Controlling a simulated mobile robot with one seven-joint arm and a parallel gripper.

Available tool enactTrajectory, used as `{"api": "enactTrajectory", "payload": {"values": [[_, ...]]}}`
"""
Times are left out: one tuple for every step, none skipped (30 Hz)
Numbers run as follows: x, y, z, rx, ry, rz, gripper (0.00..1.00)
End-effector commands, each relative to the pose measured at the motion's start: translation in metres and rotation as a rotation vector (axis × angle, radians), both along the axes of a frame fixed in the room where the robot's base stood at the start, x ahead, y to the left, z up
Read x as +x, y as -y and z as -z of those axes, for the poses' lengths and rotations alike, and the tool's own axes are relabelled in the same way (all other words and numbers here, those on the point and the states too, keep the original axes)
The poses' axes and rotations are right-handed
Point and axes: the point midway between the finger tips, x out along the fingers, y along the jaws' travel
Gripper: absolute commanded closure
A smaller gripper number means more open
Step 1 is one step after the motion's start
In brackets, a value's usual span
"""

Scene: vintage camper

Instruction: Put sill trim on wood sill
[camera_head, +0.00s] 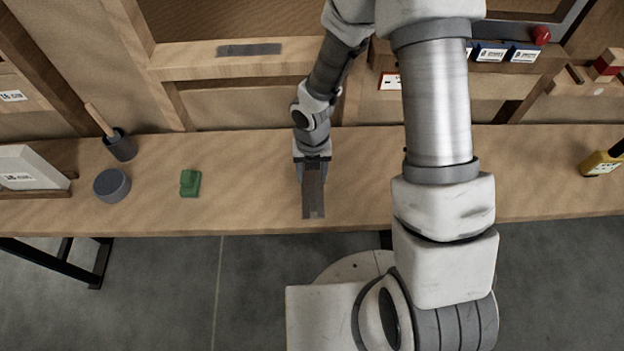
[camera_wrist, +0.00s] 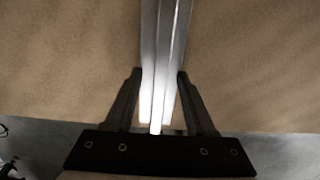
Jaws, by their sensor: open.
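The sill trim (camera_head: 313,200), a narrow grey metal strip, lies on the wooden bench and points toward its front edge. My gripper (camera_head: 312,168) is over the far part of the strip, pointing down. In the wrist view the ribbed, shiny trim (camera_wrist: 165,50) runs between the two fingers of my gripper (camera_wrist: 159,75). The fingers are open, with a gap on each side of the trim. The wood sill (camera_head: 205,64) is the horizontal beam on the back wall, left of my arm. A flat dark grey strip (camera_head: 249,49) lies on it.
The bench (camera_head: 250,200) holds a green block (camera_head: 190,183), a dark round container (camera_head: 112,185) and a dark cup with a wooden handle (camera_head: 120,145) on the left. A yellow tool (camera_head: 600,163) lies at far right. Bench space around the trim is clear.

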Motion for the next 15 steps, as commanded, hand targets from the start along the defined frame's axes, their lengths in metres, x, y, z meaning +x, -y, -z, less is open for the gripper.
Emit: {"api": "enactTrajectory", "payload": {"values": [[0.0001,-0.0003,0.0010,0.000,0.000,-0.001,0.45],[0.0002,-0.0003,0.0009,0.000,0.001,-0.001,0.45],[0.0002,-0.0002,0.0006,0.000,0.001,0.000,0.45],[0.0002,-0.0002,0.0005,0.000,0.001,0.000,0.45],[0.0002,-0.0001,0.0004,0.000,0.001,0.000,0.45],[0.0002,-0.0001,0.0004,0.000,0.001,0.000,0.45],[0.0002,-0.0001,0.0004,0.000,0.001,0.000,0.49],[0.0001,-0.0001,0.0004,0.000,0.001,0.000,0.54],[0.0001,-0.0001,0.0004,0.000,0.001,0.000,0.61],[0.0001,-0.0001,0.0004,0.000,0.001,0.000,0.67],[0.0001,0.0000,0.0004,0.000,0.000,0.000,0.72],[0.0001,0.0000,0.0003,0.000,0.000,0.000,0.79],[0.0001,0.0000,0.0003,0.000,0.000,0.000,0.85],[0.0001,0.0000,0.0003,0.000,0.000,0.000,0.90],[0.0001,0.0000,0.0003,0.000,0.000,0.000,0.97]]}}
